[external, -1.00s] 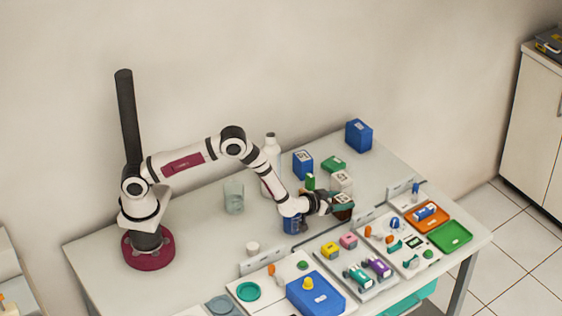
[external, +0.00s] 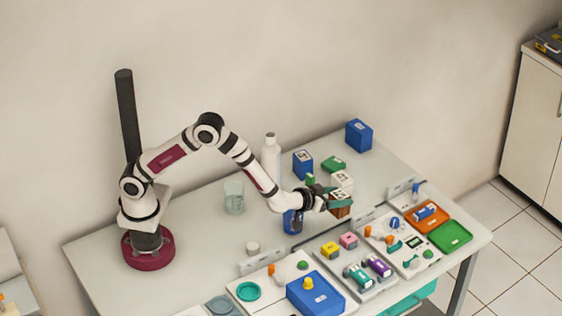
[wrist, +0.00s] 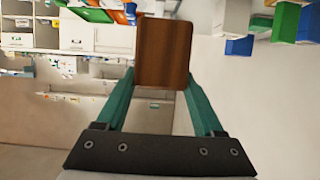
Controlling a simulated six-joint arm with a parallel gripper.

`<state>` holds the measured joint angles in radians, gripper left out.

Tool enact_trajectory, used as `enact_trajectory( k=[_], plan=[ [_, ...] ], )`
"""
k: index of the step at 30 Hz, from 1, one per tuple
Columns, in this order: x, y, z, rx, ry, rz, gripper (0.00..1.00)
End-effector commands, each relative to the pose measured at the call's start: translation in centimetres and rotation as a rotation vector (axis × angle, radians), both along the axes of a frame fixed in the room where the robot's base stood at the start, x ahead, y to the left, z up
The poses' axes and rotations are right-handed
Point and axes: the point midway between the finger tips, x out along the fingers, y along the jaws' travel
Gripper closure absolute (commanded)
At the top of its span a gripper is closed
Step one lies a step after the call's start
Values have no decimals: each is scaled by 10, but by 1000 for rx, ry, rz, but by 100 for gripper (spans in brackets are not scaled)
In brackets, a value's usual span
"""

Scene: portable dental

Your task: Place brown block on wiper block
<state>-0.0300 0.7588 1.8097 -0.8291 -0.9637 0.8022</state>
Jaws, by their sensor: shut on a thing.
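A brown wood-grain block (wrist: 163,50) sits between the two green fingers of my gripper (wrist: 160,90) in the wrist view. In the external view my gripper (external: 337,198) is shut on this block (external: 341,212), over the right part of the table. A white box with a dark mark on top (external: 342,181) stands just behind the gripper. I cannot tell which box is the wiper block. The fingers partly cover the brown block in the external view, and I cannot tell its height above the table.
Blue boxes (external: 303,164) and a green box (external: 334,163) stand behind. A white bottle (external: 271,158), a glass beaker (external: 234,197) and a blue can (external: 291,223) stand left of the gripper. Trays with small parts (external: 316,295) line the front edge. The table's middle left is clear.

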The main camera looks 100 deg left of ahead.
Motion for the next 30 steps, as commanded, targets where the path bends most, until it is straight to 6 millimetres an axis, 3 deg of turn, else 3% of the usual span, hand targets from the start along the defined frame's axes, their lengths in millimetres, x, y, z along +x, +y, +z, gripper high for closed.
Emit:
enact_trajectory(
  k=[6,11,23,28,30],
  plan=[
    [49,60,38,3,-6,-129,90],
    [68,111,59,5,-1,-264,90],
    [61,174,64,4,2,-392,90],
    [46,209,59,3,2,-428,90],
    [33,232,54,0,0,-440,90]
  ],
)
